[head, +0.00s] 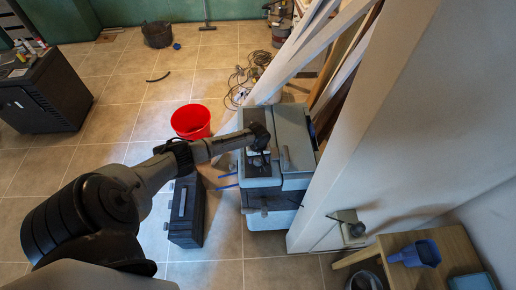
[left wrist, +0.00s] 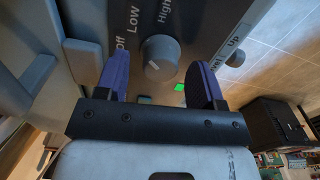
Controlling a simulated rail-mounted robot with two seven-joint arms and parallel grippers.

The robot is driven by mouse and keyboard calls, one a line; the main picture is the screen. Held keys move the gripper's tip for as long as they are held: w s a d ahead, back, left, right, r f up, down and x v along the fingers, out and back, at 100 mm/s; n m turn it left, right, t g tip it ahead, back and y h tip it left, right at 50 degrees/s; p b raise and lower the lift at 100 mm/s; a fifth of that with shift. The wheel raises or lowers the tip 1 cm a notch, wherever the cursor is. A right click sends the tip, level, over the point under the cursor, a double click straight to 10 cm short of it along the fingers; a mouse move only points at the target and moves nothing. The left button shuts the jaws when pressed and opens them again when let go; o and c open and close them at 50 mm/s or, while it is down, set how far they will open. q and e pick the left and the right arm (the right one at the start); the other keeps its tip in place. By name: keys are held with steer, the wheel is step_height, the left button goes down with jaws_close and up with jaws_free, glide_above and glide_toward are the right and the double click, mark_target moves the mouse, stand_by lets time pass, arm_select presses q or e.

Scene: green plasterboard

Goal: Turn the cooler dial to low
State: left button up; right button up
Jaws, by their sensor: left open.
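The cooler (head: 296,135) is a grey-blue box beside the white slanted posts in the head view. Its control panel (left wrist: 205,28) fills the upper part of the left wrist view, with the printed words Off, Low and High around a round grey dial (left wrist: 160,57). The dial's exact setting is hard to read. My left gripper (head: 258,143) is over the cooler's top. In the left wrist view its two dark purple fingers (left wrist: 160,78) are open, one on each side of the dial; I cannot tell whether they touch it. My right gripper is not in view.
A second knob (left wrist: 235,58) and a green light (left wrist: 179,87) are on the panel. A black case (head: 186,212) and a red bucket (head: 191,122) stand left of the cooler. A wooden table (head: 455,245) is at lower right. Open tiled floor lies to the left.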

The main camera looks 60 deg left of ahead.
arm_select(q)
step_height(320, 180, up, 12)
steer(key=shift+r, duration=0.25)
stand_by(0.8)
